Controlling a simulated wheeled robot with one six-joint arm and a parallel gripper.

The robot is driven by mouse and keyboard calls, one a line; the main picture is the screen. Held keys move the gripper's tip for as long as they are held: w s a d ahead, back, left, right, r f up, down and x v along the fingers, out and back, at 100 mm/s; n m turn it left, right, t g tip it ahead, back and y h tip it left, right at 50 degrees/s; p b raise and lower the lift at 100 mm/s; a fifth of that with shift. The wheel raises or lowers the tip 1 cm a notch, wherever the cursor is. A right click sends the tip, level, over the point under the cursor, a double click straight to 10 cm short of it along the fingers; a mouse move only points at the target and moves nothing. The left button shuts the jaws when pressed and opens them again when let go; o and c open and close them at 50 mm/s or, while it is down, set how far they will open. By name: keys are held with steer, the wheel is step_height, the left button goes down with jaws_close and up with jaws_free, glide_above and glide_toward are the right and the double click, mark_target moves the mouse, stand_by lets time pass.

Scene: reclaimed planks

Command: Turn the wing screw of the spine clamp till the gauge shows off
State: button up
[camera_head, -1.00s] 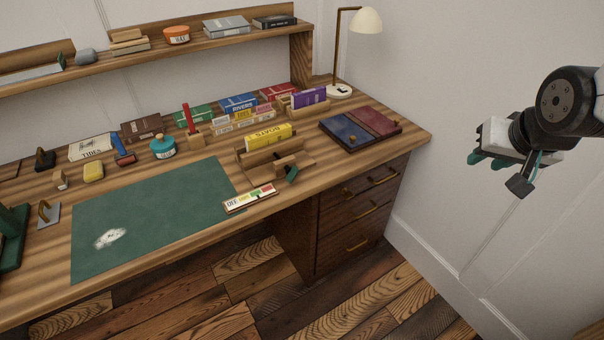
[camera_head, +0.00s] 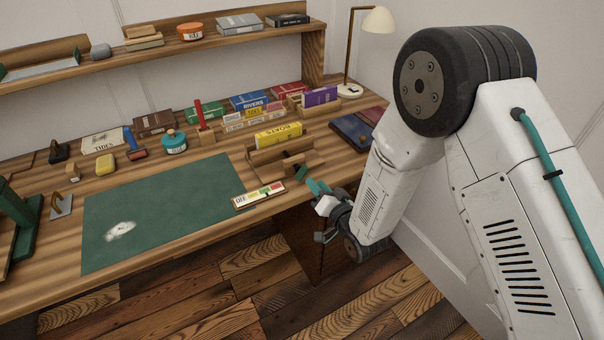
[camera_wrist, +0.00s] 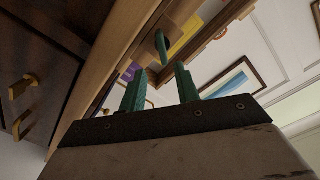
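The spine clamp (camera_head: 268,158) is a wooden frame near the desk's front edge, with the yellow "BOATS" book (camera_head: 278,135) standing in it. Its green wing screw (camera_head: 300,172) is at the front right; in the wrist view the green wing (camera_wrist: 162,48) is beyond the fingertips. The gauge (camera_head: 258,195) is a white strip with "OFF" at its left and coloured zones; its pointer is too small to read surely, seeming near the coloured part. My gripper (camera_head: 314,188) is just right of and below the wing screw, apart from it. In the wrist view my gripper (camera_wrist: 160,88) has green fingers apart and nothing between.
The desk's front edge (camera_wrist: 105,80) and drawers (camera_wrist: 30,85) are close beside my gripper. A green mat (camera_head: 160,205) lies left of the gauge. Blue and red books (camera_head: 352,130) lie to the right. A lamp (camera_head: 350,90) stands at the back right.

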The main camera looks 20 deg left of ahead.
mark_target(304, 176)
steer(key=shift+y, duration=0.3)
steer(key=x, duration=0.7)
steer(key=shift+s+a+f, duration=0.15)
steer(key=shift+a+f, duration=0.25)
steer(key=shift+a, duration=0.15)
steer(key=shift+c, duration=0.3)
steer(key=c, duration=0.6)
